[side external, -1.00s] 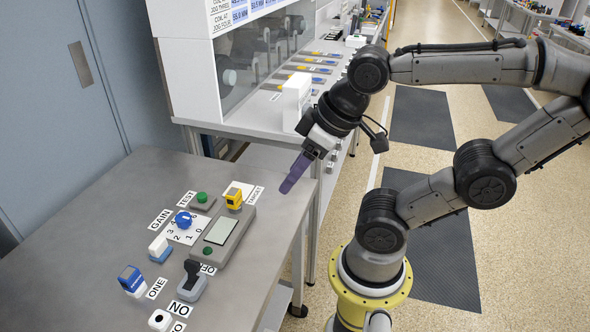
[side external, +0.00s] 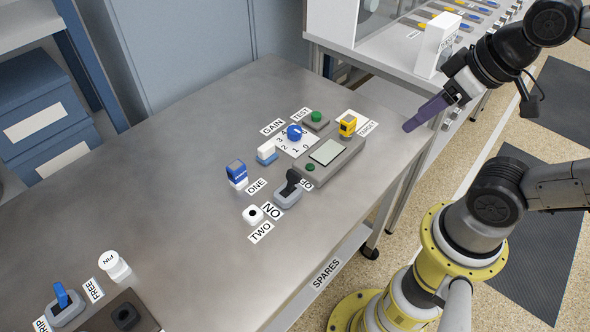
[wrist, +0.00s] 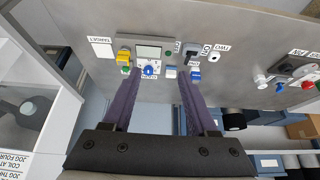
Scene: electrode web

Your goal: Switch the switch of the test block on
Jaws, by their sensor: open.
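The test block (side external: 325,172) is a grey box on the bench with a pale screen, a green button and a yellow piece on top. It also shows in the wrist view (wrist: 149,51). Just in front of it stands a switch with a black lever (side external: 290,182) on a grey base; in the wrist view the lever (wrist: 191,49) is beyond the right finger. I cannot tell which way counts as on. A label beside it is partly hidden. My gripper (wrist: 157,78) has two purple fingers, spread and empty. In the side view, my gripper (side external: 407,127) appears right of the block, apart from it.
A blue knob (side external: 295,131), green TEST button (side external: 316,118), blue-and-white block (side external: 267,153), blue stamp (side external: 237,174) and white round piece (side external: 252,215) crowd round the block. A blue-lever switch (side external: 62,297) and white pin (side external: 113,265) stand at near left. The bench's left middle is clear.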

